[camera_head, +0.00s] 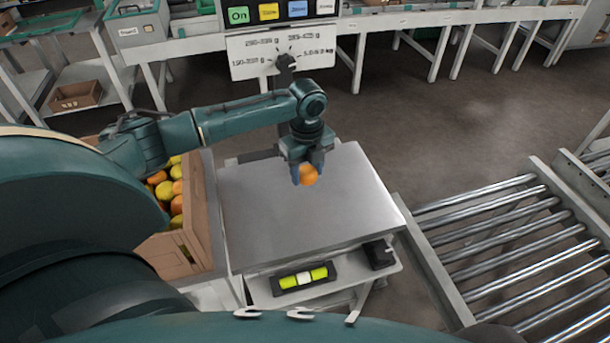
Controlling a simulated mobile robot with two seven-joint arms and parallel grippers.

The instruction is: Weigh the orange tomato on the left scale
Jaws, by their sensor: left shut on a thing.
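The orange tomato (309,174) is between the fingers of my left gripper (308,172), which is shut on it. The gripper points down over the bare steel plate of the scale (265,215), right of the plate's middle and toward its back. I cannot tell whether the tomato touches the plate or hangs just above it. The scale's display panel (268,12) with On and other coloured buttons stands behind, above a white dial card (260,55). My right gripper is not in view.
A crate (200,215) of yellow and orange tomatoes stands left of the scale, under my left arm. A roller conveyor (500,250) is at the right. A green-yellow level vial (304,278) sits on the scale's front. White benches (400,20) line the back.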

